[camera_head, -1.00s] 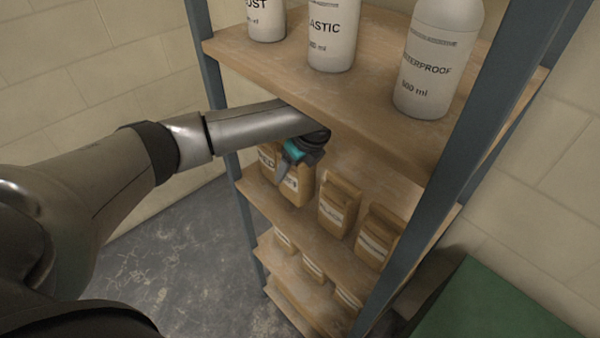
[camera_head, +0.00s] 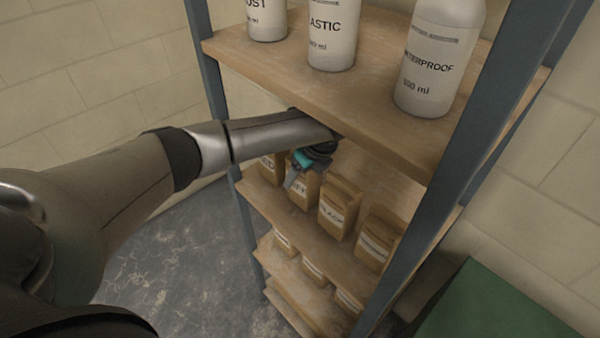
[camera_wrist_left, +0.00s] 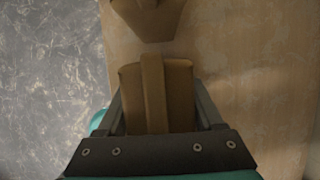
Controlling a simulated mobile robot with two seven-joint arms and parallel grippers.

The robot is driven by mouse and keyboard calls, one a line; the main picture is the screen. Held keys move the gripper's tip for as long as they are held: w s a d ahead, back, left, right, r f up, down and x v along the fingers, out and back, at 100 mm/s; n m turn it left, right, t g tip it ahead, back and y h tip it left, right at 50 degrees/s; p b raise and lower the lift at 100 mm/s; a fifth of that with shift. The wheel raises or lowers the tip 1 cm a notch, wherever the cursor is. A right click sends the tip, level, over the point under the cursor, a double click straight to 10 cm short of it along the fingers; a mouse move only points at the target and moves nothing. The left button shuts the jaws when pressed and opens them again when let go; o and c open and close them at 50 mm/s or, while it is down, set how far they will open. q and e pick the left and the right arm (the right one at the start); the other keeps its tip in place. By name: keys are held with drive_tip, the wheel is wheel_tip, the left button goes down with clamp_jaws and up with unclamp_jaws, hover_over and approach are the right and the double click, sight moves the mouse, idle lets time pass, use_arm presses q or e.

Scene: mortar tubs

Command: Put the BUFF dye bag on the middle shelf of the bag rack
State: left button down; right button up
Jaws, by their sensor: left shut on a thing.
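The BUFF dye bag (camera_head: 304,196) is a brown paper bag with a white label, of which only the last letters show. My left gripper (camera_head: 303,178) is shut on its top, and it also holds the bag in the left wrist view (camera_wrist_left: 157,98). The bag is in line with other bags at the middle shelf (camera_head: 285,214) of the rack. I cannot tell whether its base touches the board. My right gripper is not in view.
A partly hidden bag (camera_head: 268,170) stands left of the held bag; two more, one labelled BLACK (camera_head: 338,214) and another (camera_head: 377,243), stand right. White bottles (camera_head: 437,60) stand on the board above. More bags (camera_head: 313,272) sit below. Blue-grey posts (camera_head: 465,160) frame the rack.

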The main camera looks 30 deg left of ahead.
sight(350, 193)
use_arm(q)
unclamp_jaws()
drive_tip(key=shift+f, duration=0.1)
drive_tip(key=s+d+r, duration=0.1)
drive_tip(key=d, duration=0.3)
drive_tip(key=s+d+r, duration=0.1)
drive_tip(key=s+d, duration=0.1)
drive_tip(key=d, duration=0.2)
drive_tip(key=s+d+r, duration=0.1)
drive_tip(key=d, duration=0.3)
drive_tip(key=shift+s+d, duration=0.2)
drive_tip(key=shift+d, duration=0.05)
drive_tip(key=shift+a, duration=0.1)
